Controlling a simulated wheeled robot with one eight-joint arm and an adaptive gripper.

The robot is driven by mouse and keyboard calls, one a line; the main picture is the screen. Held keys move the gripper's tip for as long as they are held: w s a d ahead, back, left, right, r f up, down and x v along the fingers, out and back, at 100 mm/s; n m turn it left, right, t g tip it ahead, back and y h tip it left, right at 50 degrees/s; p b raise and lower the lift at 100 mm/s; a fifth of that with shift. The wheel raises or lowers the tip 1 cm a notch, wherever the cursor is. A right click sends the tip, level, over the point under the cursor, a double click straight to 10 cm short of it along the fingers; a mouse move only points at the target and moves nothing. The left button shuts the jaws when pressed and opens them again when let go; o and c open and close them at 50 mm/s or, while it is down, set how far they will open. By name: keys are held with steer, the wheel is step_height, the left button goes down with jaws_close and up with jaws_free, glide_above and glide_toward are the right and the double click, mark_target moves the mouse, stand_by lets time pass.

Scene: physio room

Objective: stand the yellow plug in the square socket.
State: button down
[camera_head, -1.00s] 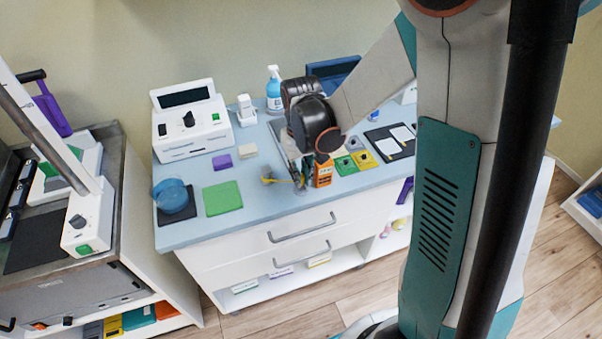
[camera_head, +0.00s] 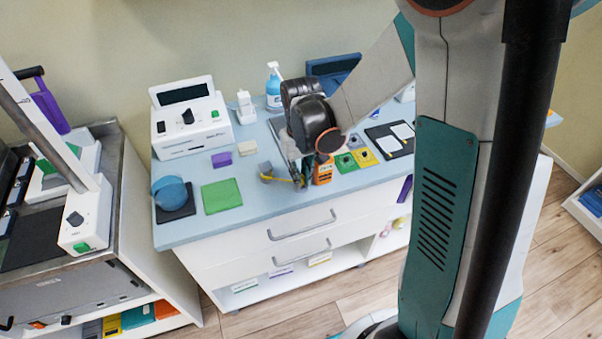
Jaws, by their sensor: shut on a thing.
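My gripper (camera_head: 299,181) hangs from the dark wrist over the front part of the blue counter, left of the orange device. It is shut on a small yellow piece, which I take to be the yellow plug (camera_head: 296,183); the fingers hide most of it and its tilt is unclear. The hole shapes are too small to tell, so I cannot say which is the square socket. My wrist hides the counter behind it.
The orange device (camera_head: 323,174) stands close to the gripper's right. A green mat (camera_head: 222,197), a purple block (camera_head: 222,159) and a blue bowl-like thing (camera_head: 171,191) lie left. A white console (camera_head: 190,131) and spray bottle (camera_head: 274,88) stand behind.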

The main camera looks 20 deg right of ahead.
steer(key=shift+f+b, duration=0.45)
steer(key=shift+f, duration=0.1)
stand_by(0.5)
steer(key=c, duration=1.1)
jaws_free()
steer(key=shift+o, duration=0.2)
steer(key=shift+r, duration=0.15)
steer(key=shift+r+p, duration=2.5)
steer(key=shift+r, duration=0.95)
